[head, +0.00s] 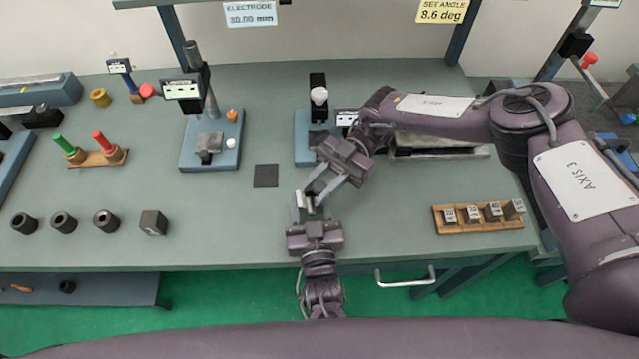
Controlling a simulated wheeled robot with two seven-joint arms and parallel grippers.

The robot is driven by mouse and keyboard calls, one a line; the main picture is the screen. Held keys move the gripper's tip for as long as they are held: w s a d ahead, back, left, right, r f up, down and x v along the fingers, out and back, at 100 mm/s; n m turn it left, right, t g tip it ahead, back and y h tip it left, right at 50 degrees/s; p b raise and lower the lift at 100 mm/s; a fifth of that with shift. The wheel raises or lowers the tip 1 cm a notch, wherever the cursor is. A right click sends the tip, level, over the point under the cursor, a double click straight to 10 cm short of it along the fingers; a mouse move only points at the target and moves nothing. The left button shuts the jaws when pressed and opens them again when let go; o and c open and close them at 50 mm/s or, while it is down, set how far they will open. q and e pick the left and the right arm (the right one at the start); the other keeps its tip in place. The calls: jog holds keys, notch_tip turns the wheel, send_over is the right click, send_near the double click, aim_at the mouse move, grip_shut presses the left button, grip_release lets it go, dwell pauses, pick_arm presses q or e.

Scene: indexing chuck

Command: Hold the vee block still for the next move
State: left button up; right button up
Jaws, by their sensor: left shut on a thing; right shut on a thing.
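My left gripper (312,210) comes up from the bottom centre, and my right gripper (315,191) reaches down-left to the same spot.
A blue plate (188,158) with a post and grey block stands left of centre. Another blue fixture (302,148) is behind my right gripper. A wooden rack (490,224) of labelled blocks sits right. A dark block (153,222) and several dark collars stand at front left.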

jog(key=shift+f, duration=0.15)
jog(key=o, duration=0.9)
jog(key=shift+o, duration=0.2)
jog(key=shift+w+d, duration=0.1)
jog(key=shift+d, duration=0.05)
jog(key=v, duration=0.7)
jog(key=shift+w+d, duration=0.1)
